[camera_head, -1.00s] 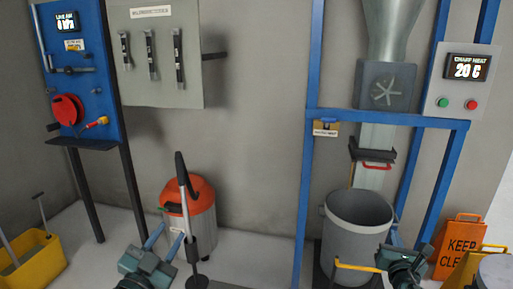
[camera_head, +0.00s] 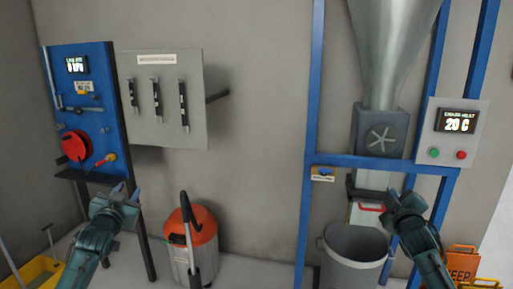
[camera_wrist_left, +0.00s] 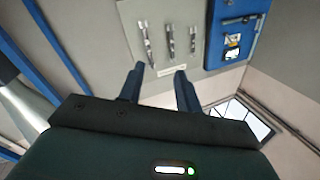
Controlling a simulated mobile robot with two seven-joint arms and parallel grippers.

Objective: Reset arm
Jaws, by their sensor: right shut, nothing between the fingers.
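My left gripper (camera_head: 127,188) is raised in the left of the head view, in front of the lower edge of the blue panel. In the left wrist view its two fingers (camera_wrist_left: 160,75) stand apart with nothing between them. My right gripper (camera_head: 389,193) is raised at the right, in front of the chute above the grey bucket. It is shut and holds nothing. Whether it touches the chute or its red handle (camera_head: 370,207) cannot be told.
A blue panel (camera_head: 100,115) and a grey lever cabinet (camera_head: 165,60) are on the left wall. An orange-topped vacuum (camera_head: 200,225) stands below. A grey bucket (camera_head: 355,245) stands under the hopper (camera_head: 392,50). A control box (camera_head: 450,125) and orange sign (camera_head: 462,263) are at right.

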